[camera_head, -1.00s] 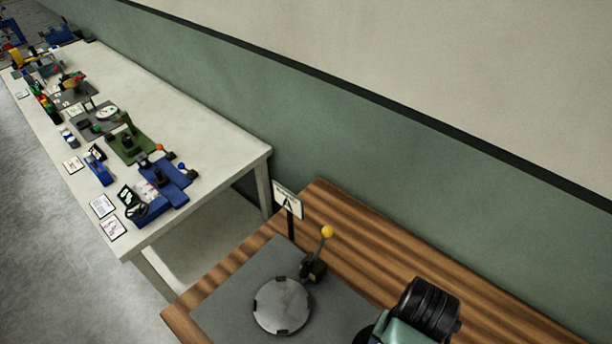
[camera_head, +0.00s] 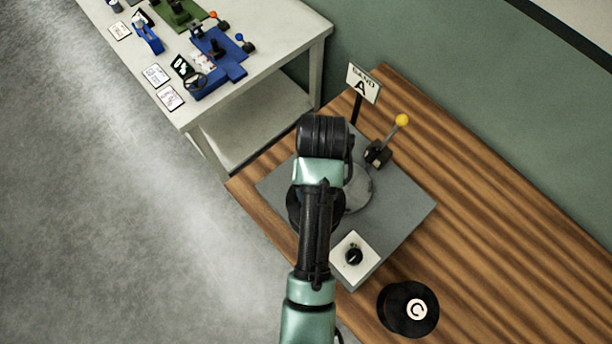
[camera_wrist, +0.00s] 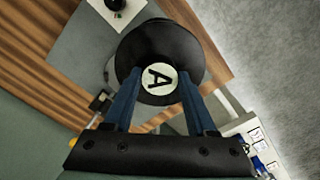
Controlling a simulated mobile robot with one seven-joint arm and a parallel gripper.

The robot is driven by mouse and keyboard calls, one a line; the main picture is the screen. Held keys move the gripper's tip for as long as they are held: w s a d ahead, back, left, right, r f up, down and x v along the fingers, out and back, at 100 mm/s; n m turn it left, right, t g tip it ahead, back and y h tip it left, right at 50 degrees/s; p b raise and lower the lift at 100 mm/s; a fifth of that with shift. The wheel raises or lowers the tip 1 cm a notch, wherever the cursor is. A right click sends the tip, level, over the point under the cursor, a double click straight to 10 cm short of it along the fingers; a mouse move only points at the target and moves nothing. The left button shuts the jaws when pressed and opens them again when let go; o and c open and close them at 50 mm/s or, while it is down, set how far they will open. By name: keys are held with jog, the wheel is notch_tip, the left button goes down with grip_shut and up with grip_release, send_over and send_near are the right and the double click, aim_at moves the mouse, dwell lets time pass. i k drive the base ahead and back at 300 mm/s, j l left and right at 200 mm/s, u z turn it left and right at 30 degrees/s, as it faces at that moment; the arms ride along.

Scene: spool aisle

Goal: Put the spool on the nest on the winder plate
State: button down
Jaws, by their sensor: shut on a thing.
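My gripper (camera_wrist: 160,76) is shut on a black spool (camera_wrist: 158,43) with a white label marked A, its two blue fingers on either side of the label. The grey winder plate (camera_head: 405,212) lies on the wooden bench, and it also shows in the wrist view (camera_wrist: 82,45). A round pale grey disc (camera_head: 359,190), which looks like the nest, is on the plate, partly hidden by my arm. My arm reaches over the plate. In the wrist view the spool hides what lies under it, so I cannot tell its height above the plate.
A lever with a yellow ball (camera_head: 401,121) and a sign marked A (camera_head: 363,84) stand at the plate's back. A white block with a black knob (camera_head: 341,264) is at its front. Another black spool, marked C (camera_head: 392,318), stands on the bench (camera_head: 490,215). A white table (camera_head: 270,40) holds several devices.

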aim_at(346, 185)
jog(key=k+j+u, duration=0.1)
jog(key=u, duration=2.4)
jog(key=j+u, duration=0.1)
jog(key=u, duration=0.3)
jog(key=i+u, duration=0.15)
jog(key=u, duration=0.2)
jog(key=z, duration=0.45)
jog(key=i+j+z, duration=0.1)
jog(key=z, duration=0.85)
jog(key=j+z, duration=0.1)
jog(key=z, duration=0.35)
jog(key=j+z, duration=0.1)
jog(key=z, duration=0.4)
jog(key=j+z, duration=0.1)
jog(key=z, duration=0.35)
jog(key=j+z, duration=0.1)
jog(key=z, duration=0.4)
jog(key=i+l+z, duration=0.2)
jog(key=i+l, duration=0.6)
